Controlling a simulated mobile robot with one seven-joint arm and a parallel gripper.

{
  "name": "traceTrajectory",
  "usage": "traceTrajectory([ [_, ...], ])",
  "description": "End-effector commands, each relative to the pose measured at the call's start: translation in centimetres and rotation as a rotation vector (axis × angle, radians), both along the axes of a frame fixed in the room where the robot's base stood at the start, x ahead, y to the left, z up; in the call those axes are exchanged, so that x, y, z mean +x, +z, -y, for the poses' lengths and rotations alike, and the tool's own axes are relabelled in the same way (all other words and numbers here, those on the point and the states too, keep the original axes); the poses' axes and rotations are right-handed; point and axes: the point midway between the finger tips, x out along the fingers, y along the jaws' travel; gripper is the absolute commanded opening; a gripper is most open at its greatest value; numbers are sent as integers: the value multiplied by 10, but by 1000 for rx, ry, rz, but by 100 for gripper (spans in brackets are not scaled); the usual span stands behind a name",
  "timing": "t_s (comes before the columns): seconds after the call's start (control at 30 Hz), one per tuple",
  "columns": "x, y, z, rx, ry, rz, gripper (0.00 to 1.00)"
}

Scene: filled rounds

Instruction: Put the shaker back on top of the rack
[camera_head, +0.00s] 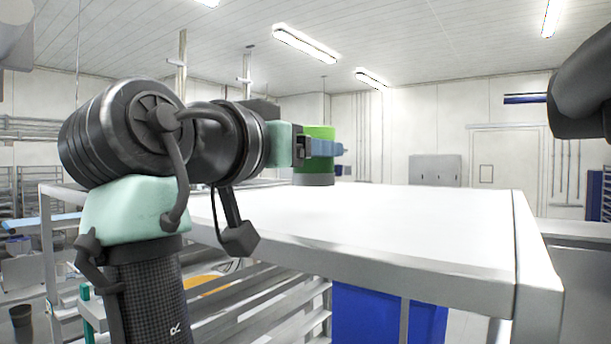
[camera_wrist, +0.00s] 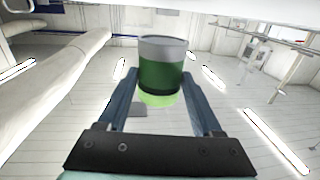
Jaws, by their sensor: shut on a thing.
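The shaker (camera_head: 315,179) is a green cylinder with a grey end, seen upright in the head view. It also shows, inverted, in the wrist view (camera_wrist: 163,72), between blue fingers. My gripper (camera_head: 328,148) is shut on its side, and the wrist view shows the gripper (camera_wrist: 160,82) too. The rack (camera_head: 430,218) has a broad white top with a grey rim. The shaker's grey end appears at the level of the rack top, towards its far side. I cannot tell whether it touches the surface. My arm hides the rack's left part.
The visible rack top is bare to the right of the shaker. Blue bins (camera_head: 375,314) sit under it, beside slatted lower shelves (camera_head: 255,312). A grey cabinet (camera_head: 435,170) stands by the back wall. Ceiling lamps hang well above.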

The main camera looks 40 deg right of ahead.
Motion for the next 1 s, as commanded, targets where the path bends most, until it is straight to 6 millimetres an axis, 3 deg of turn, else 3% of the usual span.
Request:
traceTrajectory([
  [0.6, 0, -35, 0, -1, 0, 0, 6],
  [1.0, 0, -38, 0, -1, 0, 2, 6],
])
